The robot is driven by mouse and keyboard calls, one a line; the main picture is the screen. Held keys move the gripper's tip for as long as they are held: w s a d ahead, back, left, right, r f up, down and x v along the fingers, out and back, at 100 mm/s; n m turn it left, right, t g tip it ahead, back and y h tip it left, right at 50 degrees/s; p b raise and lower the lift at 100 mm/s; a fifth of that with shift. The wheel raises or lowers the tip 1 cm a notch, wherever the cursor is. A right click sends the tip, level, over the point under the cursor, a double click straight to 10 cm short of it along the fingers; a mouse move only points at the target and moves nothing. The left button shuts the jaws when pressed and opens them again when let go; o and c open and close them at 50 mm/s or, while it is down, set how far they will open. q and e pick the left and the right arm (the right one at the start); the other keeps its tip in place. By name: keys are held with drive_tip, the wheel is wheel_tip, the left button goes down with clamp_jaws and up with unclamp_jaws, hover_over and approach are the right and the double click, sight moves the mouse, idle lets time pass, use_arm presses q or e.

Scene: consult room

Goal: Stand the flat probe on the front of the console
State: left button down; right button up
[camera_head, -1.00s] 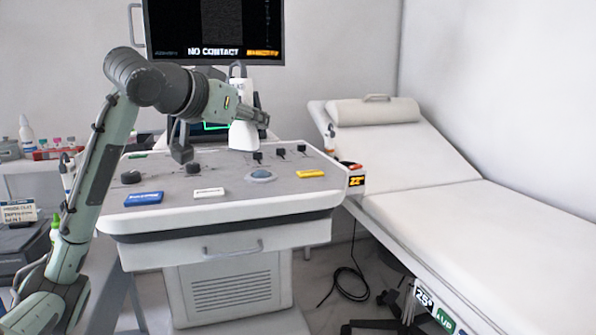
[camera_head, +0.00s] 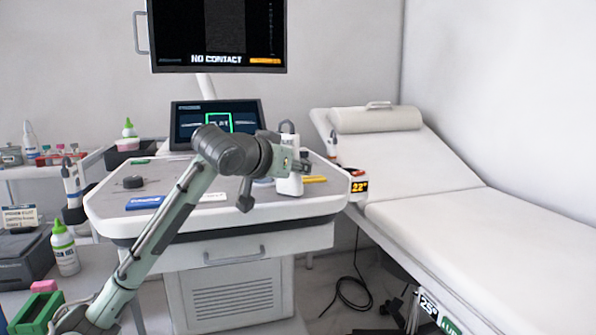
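My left arm reaches in from the lower left over the console (camera_head: 110,217), a white-rimmed cart with a grey control panel. My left gripper (camera_head: 300,167) points right and appears shut on a white probe, which I take to be the flat probe (camera_head: 289,185). The probe is upright, with a dark loop at its top. It hangs over the front right part of the panel; whether its lower end touches the panel I cannot tell. The gripper and wrist hide part of it. My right gripper is not in view.
Blue (camera_head: 145,202) and yellow (camera_head: 314,180) labels lie on the panel, with a dark knob (camera_head: 133,182) at left. A tilted screen (camera_head: 188,122) and monitor (camera_head: 217,35) stand behind. Another white probe (camera_head: 72,185) sits at the console's left side. The couch (camera_head: 470,230) is at right.

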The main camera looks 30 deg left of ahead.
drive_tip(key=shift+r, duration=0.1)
use_arm(q)
drive_tip(key=c, duration=1.2)
unclamp_jaws()
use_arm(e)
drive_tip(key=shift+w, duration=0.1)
use_arm(q)
drive_tip(key=shift+r, duration=0.1)
drive_tip(key=shift+v, duration=6)
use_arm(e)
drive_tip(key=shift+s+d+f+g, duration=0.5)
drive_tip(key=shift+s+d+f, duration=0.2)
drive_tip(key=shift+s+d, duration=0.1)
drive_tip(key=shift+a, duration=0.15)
